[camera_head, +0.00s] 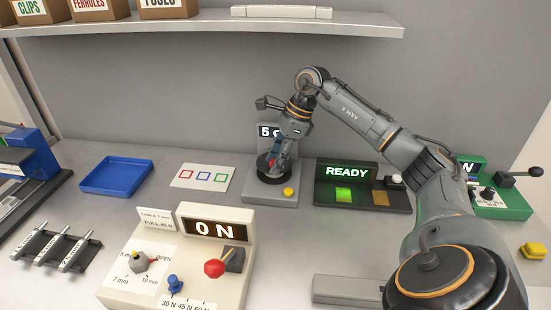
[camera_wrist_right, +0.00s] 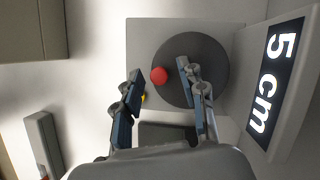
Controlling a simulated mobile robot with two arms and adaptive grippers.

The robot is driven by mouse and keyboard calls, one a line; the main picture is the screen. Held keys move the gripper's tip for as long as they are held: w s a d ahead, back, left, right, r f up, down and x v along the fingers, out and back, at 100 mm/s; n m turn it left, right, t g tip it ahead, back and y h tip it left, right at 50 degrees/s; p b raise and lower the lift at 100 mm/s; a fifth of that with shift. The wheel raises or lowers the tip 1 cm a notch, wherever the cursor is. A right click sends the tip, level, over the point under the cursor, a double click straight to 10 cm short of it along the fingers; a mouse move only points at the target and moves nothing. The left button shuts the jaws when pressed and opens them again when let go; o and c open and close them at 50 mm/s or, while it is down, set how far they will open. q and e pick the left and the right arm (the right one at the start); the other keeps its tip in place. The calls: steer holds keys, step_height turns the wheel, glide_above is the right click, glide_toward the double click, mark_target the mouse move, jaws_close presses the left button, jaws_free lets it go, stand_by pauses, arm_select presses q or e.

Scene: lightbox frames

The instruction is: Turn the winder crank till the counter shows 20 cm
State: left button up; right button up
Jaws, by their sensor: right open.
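The winder (camera_head: 262,192) is a grey unit at the back middle of the bench, with a dark round crank disc (camera_wrist_right: 208,68) and a red knob (camera_wrist_right: 159,75) near the disc's edge. Its counter (camera_wrist_right: 272,78) reads 5 cm in the right wrist view; in the head view the counter (camera_head: 265,131) is partly covered by my arm. My right gripper (camera_head: 274,160) points down over the disc. In the right wrist view my right gripper (camera_wrist_right: 160,69) is open, with a finger on each side of the knob; I cannot tell whether they touch it. My left gripper is not in view.
A yellow button (camera_head: 288,192) is on the winder's base. A READY panel (camera_head: 346,171) stands to its right, a card with coloured squares (camera_head: 203,177) and a blue tray (camera_head: 117,176) to its left. A shelf (camera_head: 215,27) hangs above.

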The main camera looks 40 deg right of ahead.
jaws_close()
steer(key=shift+a, duration=0.1)
stand_by(0.3)
